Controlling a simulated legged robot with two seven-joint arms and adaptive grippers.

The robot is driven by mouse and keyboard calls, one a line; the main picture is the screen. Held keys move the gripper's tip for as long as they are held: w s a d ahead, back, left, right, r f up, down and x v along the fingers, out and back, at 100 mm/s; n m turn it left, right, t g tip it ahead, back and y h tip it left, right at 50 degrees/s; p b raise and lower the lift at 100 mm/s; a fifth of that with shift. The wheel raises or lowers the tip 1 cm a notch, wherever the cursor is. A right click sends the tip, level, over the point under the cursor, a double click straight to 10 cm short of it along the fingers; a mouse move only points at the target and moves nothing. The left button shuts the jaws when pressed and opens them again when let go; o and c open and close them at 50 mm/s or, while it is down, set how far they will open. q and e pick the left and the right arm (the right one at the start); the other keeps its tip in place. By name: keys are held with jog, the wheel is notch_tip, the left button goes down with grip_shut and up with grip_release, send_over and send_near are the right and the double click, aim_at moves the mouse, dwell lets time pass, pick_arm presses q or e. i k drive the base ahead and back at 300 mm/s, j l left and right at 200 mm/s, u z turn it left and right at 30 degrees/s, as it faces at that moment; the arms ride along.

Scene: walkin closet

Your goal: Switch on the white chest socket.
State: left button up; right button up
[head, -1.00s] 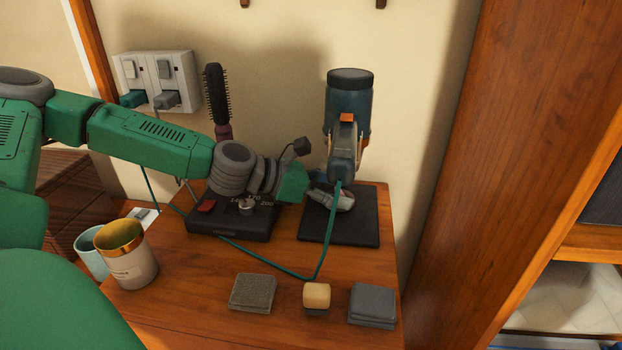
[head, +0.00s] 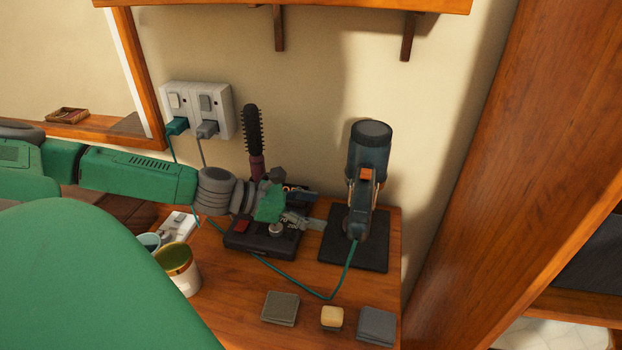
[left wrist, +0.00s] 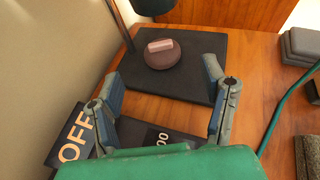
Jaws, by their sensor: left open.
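A white double socket (head: 195,108) is on the wall at upper left in the head view, with two rocker switches and a teal and a grey plug in it. A second white unit with switches (head: 178,226) sits low on the wooden chest top (head: 235,318), behind the cups; its details are small and partly hidden. I cannot tell its switch positions. My left gripper (head: 308,207) is open and empty above the black dial box (head: 245,243) and pad, apart from both white units. Its spread fingers show in the left wrist view (left wrist: 163,88). My right gripper is out of view.
A blue hair dryer (head: 368,170) stands on a black pad (head: 372,255). A hairbrush (head: 253,130) stands behind the dial box. A gold-lined cup (head: 178,270) and a pale blue cup (head: 149,241) are at left. A teal cable crosses the top. Small blocks (head: 281,308) lie in front.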

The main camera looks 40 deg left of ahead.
aim_at(174, 102)
jog(key=k+l, duration=0.35)
jog(key=l, duration=0.15)
jog(key=k+l, duration=0.4)
jog(key=l, duration=0.1)
